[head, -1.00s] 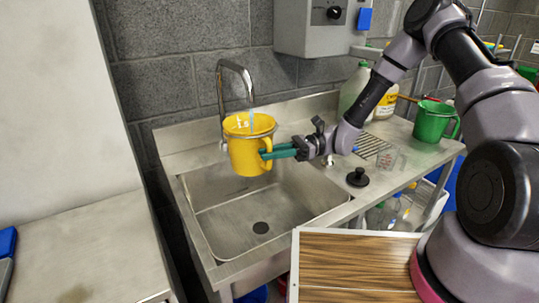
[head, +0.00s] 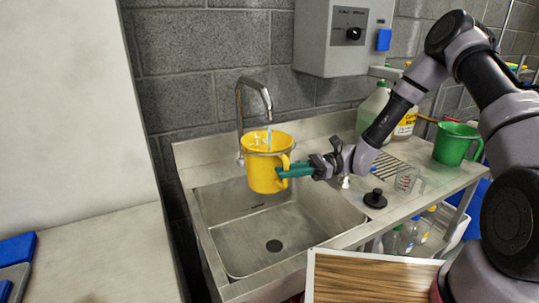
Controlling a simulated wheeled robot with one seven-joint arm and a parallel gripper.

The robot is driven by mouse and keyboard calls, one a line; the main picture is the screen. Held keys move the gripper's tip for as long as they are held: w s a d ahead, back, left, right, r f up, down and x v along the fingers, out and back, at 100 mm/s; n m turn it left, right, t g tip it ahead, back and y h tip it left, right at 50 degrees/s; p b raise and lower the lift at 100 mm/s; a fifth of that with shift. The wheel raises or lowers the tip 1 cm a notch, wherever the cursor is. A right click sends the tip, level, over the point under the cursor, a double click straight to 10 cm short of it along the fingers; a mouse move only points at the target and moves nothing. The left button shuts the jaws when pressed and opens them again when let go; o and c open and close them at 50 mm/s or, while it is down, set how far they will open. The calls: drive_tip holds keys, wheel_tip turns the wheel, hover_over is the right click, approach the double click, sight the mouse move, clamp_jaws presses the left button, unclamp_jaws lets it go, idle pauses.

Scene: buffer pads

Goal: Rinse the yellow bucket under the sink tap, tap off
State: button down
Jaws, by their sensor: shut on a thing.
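The yellow bucket (head: 264,173) is held upright above the sink basin, directly below the tap (head: 254,92). A pale stream of water (head: 269,137) runs from the spout into the bucket's open top. My gripper (head: 284,171) reaches in from the right and is shut on the bucket's handle at its right side. The steel sink (head: 222,241) lies below, with a dark drain in its floor. The inside of the bucket is mostly hidden by its near wall.
A green jug (head: 455,146), a black plunger-like stopper (head: 375,199) and a clear measuring cup (head: 408,180) stand on the drainboard at right. Bottles stand behind my arm. A grey box (head: 344,36) hangs on the wall. A wooden-topped surface (head: 370,280) is in front.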

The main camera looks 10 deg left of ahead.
idle(0.4)
drive_tip(key=s+d, duration=0.8)
drive_tip(key=s, duration=0.3)
drive_tip(key=shift+s+d, duration=0.15)
